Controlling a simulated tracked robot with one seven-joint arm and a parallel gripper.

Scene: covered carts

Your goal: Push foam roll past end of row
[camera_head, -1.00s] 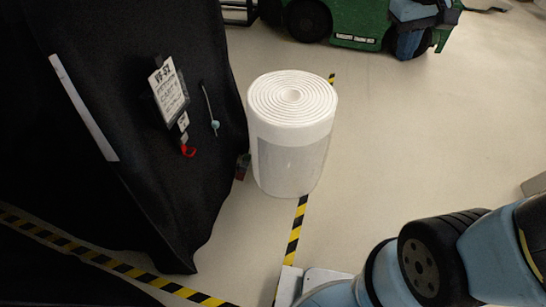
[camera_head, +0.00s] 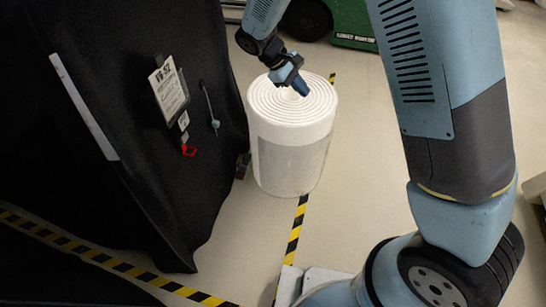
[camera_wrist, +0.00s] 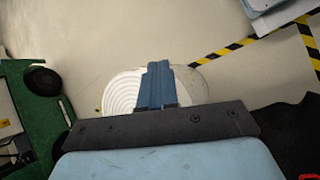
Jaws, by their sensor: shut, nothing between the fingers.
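The foam roll (camera_head: 290,155) is a white upright cylinder with a spiral top and a clear wrap around its lower part. It stands on the floor beside the black covered cart (camera_head: 150,120), over the line of yellow-black tape. My gripper (camera_head: 303,92) is shut and empty, pointing down at the top of the roll. In the head view it overlaps the roll's spiral top; I cannot tell whether it touches. In the wrist view my gripper (camera_wrist: 154,66) hides the middle of the foam roll (camera_wrist: 122,92).
Yellow-black tape (camera_head: 295,235) runs along the floor in front of the roll. A green machine (camera_head: 352,25) with dark wheels stands at the back. A tag (camera_head: 168,90) and a red piece hang on the cart's cover. Pale floor right of the roll is clear.

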